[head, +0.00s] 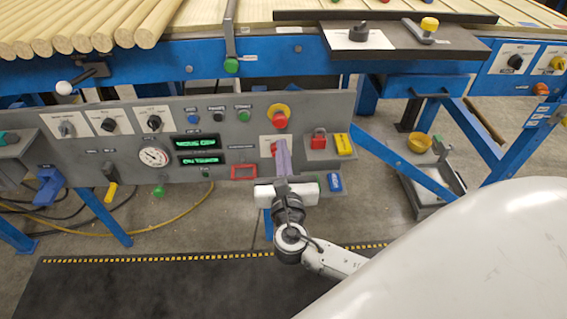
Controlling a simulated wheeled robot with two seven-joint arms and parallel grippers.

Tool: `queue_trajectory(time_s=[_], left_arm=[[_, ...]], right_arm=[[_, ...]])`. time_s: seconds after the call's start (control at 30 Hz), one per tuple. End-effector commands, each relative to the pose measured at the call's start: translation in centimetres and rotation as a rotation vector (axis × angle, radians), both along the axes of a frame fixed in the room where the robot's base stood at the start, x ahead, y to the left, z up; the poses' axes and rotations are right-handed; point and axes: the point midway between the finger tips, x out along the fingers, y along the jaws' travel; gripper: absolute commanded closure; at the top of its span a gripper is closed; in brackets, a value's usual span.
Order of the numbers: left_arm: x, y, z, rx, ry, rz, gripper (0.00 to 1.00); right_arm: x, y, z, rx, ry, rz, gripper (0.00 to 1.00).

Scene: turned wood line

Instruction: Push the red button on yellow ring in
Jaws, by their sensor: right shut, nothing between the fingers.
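The red button on the yellow ring (279,117) sits near the upper right of the grey control panel (225,122). It looks round and faces me, and nothing covers it. My right gripper (281,143) is shut and empty, with its fingers pointing up at the panel just below the button. A gap shows between the fingertips and the button in the picture; the depth between them is hard to tell. The fingers partly hide a pale plate with a red part (267,148). My left gripper is not in view.
Right of my fingers are a red padlock-like block (319,138) and a yellow block (344,144). Left are green displays (196,142), a gauge (153,156) and several knobs. Above runs the blue conveyor frame (180,68) with wooden rods (85,30).

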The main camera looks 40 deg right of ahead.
Motion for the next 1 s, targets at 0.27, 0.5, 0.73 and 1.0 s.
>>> queue_trajectory(time_s=[0.27,0.5,0.73,1.0], left_arm=[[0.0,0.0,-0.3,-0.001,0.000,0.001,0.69],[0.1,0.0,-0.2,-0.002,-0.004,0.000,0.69],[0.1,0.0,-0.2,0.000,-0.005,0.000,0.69],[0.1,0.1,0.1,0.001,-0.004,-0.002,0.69]], right_arm=[[4.4,-2.7,0.1,0.000,-0.002,-0.001,1.00],[5.7,-3.5,0.0,0.001,0.000,0.000,1.00],[5.8,-3.5,0.0,0.001,0.000,0.000,1.00],[7.1,-4.3,0.2,-0.001,-0.001,0.000,1.00]])
